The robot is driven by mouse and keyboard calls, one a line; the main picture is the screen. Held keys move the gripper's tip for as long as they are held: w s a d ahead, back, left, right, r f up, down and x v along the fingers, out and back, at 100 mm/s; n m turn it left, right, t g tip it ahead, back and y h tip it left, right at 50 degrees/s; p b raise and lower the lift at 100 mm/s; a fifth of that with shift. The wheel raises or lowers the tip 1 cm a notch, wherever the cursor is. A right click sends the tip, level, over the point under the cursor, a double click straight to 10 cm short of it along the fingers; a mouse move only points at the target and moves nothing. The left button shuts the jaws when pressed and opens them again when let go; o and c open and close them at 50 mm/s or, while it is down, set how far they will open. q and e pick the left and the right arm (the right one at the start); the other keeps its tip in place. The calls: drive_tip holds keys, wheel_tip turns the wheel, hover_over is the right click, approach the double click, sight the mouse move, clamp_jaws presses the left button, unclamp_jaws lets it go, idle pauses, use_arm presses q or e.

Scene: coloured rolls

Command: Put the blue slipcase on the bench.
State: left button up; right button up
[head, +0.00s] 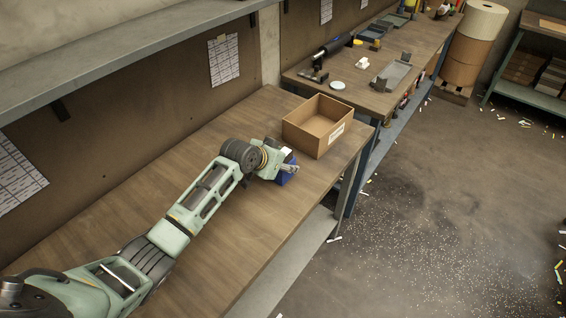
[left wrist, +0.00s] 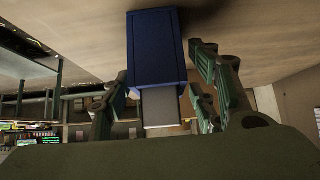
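The blue slipcase (head: 287,175) is at the end of my left arm, over the near wooden bench (head: 222,238). In the left wrist view the blue slipcase (left wrist: 157,48) lies between the two fingers of my left gripper (left wrist: 160,85), with a grey-white part showing at its near end. In the head view my left gripper (head: 289,168) partly covers the slipcase. It is at or just above the bench top; I cannot tell if it touches. My right gripper is not in view.
An open cardboard box (head: 318,128) stands on the bench just behind and right of the slipcase. The bench's front edge is close on the right. The bench top nearer my arm is clear. A second bench (head: 350,92) beyond holds tools and trays.

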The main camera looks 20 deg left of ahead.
use_arm(q)
drive_tip(key=shift+r, duration=0.25)
drive_tip(key=b+v, duration=0.1)
drive_tip(key=v, duration=1.1)
